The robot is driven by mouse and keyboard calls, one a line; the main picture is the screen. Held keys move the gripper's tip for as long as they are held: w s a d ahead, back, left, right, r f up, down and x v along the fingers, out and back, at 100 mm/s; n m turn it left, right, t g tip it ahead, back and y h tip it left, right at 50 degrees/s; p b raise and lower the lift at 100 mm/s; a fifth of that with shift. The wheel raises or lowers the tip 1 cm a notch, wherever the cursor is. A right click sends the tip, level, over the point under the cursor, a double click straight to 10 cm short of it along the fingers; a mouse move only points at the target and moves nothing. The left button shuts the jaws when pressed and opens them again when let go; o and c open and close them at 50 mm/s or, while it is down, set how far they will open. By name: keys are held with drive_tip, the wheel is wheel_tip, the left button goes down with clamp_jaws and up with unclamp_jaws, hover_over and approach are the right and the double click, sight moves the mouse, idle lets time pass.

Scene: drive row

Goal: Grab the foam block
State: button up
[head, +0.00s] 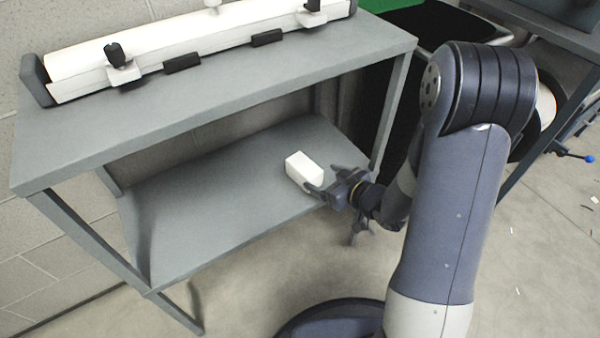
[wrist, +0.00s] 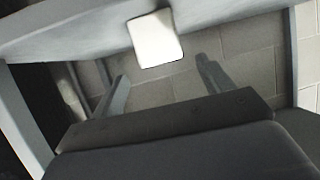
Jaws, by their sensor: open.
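The foam block (head: 303,169) is a small white block lying on the lower shelf (head: 220,200) of a grey metal table, near the shelf's right part. My gripper (head: 318,186) is at the block's right side in the head view, with its fingers pointing toward it. In the wrist view the white block (wrist: 155,39) appears at the top middle, beyond and between the two fingertips (wrist: 162,70). The fingers are apart and nothing is between them. Whether a finger touches the block I cannot tell.
The table's top (head: 230,85) overhangs the lower shelf and carries a long white roll (head: 150,40) with black clamps. A table leg (head: 391,115) stands close behind my gripper. Concrete floor (head: 250,300) is open in front of the shelf. A brick wall stands behind.

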sight(304, 168)
drive_tip(key=b+x, duration=0.3)
drive_tip(key=x, duration=0.6)
drive_tip(key=shift+s, duration=0.1)
drive_tip(key=shift+c, duration=0.3)
drive_tip(key=c, duration=1)
drive_tip(key=shift+o, duration=0.2)
